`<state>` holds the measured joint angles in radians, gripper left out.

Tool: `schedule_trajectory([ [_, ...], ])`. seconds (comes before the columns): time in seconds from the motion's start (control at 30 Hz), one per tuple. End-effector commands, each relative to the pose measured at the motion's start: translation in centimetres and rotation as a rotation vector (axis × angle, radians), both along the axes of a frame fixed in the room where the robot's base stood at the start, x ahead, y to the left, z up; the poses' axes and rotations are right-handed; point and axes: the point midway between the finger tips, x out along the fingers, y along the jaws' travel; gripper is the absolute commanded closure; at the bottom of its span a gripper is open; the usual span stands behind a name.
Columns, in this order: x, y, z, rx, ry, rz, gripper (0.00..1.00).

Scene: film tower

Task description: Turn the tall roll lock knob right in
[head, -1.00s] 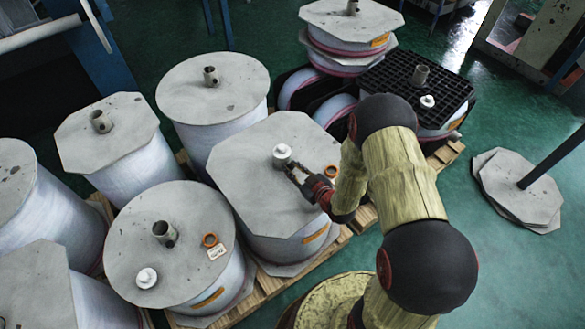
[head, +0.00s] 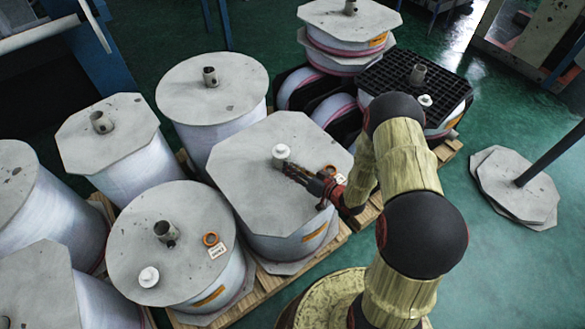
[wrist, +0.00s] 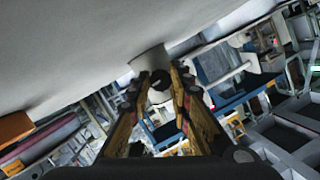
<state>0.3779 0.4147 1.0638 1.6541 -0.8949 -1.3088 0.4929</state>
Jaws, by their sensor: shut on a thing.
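The white lock knob (head: 281,152) stands upright on the grey octagonal top plate (head: 245,165) of the wrapped roll in the middle. My gripper (head: 288,167) reaches in low from the right, and its fingers are shut on the knob. In the wrist view my gripper (wrist: 162,88) has one finger on each side of the pale knob stem (wrist: 149,63), beside the plate (wrist: 70,50). The fingers hide part of the knob, and how far it is turned cannot be told.
An orange ring (head: 330,171) lies on the plate close to my wrist. Similar white knobs sit on the front roll (head: 148,277) and the black grate (head: 424,100). Other rolls crowd the left side.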

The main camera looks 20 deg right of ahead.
Motion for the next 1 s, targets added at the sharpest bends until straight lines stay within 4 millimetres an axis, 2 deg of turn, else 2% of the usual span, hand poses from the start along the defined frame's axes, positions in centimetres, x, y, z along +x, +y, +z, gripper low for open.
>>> schedule_trajectory([
  [0.5,-0.12,0.04,-0.16,0.017,0.009,0.0,1.0],
  [0.53,-0.12,0.04,-0.16,0.017,0.009,0.0,0.78],
  [0.6,-0.11,0.03,-0.14,0.017,0.008,0.0,0.74],
  [0.67,-0.09,0.03,-0.12,0.017,0.008,0.0,0.72],
  [1.0,-0.3,-0.2,0.05,0.016,0.006,-0.001,0.72],
])
